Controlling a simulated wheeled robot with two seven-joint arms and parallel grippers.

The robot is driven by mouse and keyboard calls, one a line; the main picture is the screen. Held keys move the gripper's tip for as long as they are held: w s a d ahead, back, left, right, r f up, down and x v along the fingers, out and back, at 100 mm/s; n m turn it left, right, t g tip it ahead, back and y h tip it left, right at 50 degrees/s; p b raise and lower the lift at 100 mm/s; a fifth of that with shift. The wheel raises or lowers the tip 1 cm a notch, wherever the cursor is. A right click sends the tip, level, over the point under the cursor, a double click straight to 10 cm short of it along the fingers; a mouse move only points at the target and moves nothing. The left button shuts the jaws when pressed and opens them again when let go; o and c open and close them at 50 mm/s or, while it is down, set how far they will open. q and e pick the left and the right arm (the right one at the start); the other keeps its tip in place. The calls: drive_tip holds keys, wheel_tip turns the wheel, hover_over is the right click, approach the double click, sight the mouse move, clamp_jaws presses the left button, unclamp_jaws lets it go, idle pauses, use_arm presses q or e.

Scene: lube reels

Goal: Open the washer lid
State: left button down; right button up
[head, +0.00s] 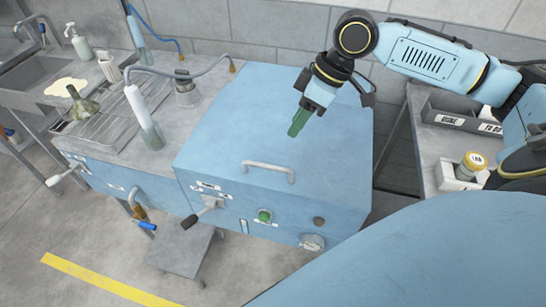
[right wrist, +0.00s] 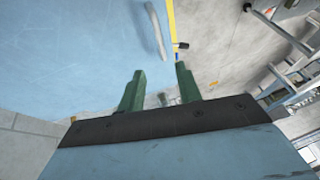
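The washer is a blue box in the middle of the head view, and its lid (head: 225,125) is down. A grey bar handle (head: 268,168) sits on top near the lid's front edge. My right gripper (head: 294,132) points down over the lid, behind the handle and a little to its right. Its green fingers are spread with nothing between them. The right wrist view shows the open fingers (right wrist: 161,72), with the handle (right wrist: 157,30) beyond them and apart from them. My left gripper is not in view.
A sink counter with a wire rack (head: 105,100), a hose and bottles adjoins the washer's left side. A lever (head: 203,210) and a green button (head: 264,215) are on the washer's front. A bench with a labelled grey bin (head: 455,120) stands at right. A tiled wall is behind.

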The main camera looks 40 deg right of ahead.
drive_tip(key=x, duration=1.3)
drive_tip(key=shift+d+b, duration=0.1)
drive_tip(key=shift+b, duration=0.3)
clamp_jaws()
